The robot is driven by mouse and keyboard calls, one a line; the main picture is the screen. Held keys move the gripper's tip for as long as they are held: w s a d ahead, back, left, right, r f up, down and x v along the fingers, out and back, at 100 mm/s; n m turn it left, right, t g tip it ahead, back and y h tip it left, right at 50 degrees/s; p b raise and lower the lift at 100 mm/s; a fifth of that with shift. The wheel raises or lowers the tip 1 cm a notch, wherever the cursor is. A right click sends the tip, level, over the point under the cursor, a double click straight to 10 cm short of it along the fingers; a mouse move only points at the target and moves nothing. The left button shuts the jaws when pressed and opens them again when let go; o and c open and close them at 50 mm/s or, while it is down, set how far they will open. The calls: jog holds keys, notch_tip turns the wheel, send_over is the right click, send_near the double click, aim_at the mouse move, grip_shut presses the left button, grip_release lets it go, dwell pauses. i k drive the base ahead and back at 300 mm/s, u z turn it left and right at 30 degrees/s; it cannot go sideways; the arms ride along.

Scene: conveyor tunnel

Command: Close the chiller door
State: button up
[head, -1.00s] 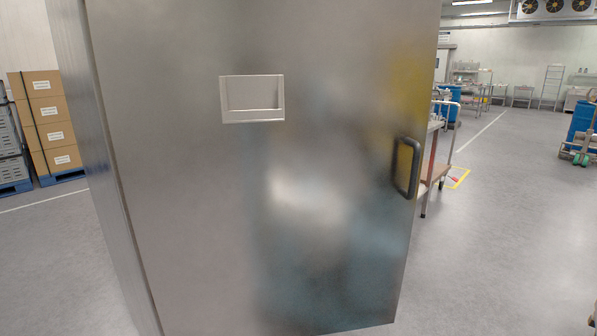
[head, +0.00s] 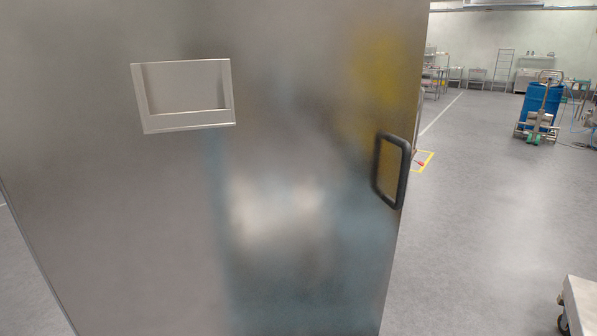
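The chiller door (head: 290,200) is a large brushed-metal panel that fills the left and middle of the head view, close to me. A dark upright loop handle (head: 403,172) sits near its right edge. A pale rectangular holder frame (head: 184,126) is fixed on its upper left part. I cannot tell from this view how far the door stands open, and no door frame shows. My gripper is not in view.
Open grey floor (head: 480,200) lies to the right of the door. A metal-topped cart (head: 585,300) stands at the lower right edge. Farther back are a blue drum (head: 541,104) with a trolley and several metal racks and tables.

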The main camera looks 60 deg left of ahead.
aim_at(285, 219)
jog(key=z, duration=0.05)
jog(key=i, duration=1.2)
jog(key=u, duration=4.1)
jog(key=i, duration=0.5)
jog(key=u, duration=0.1)
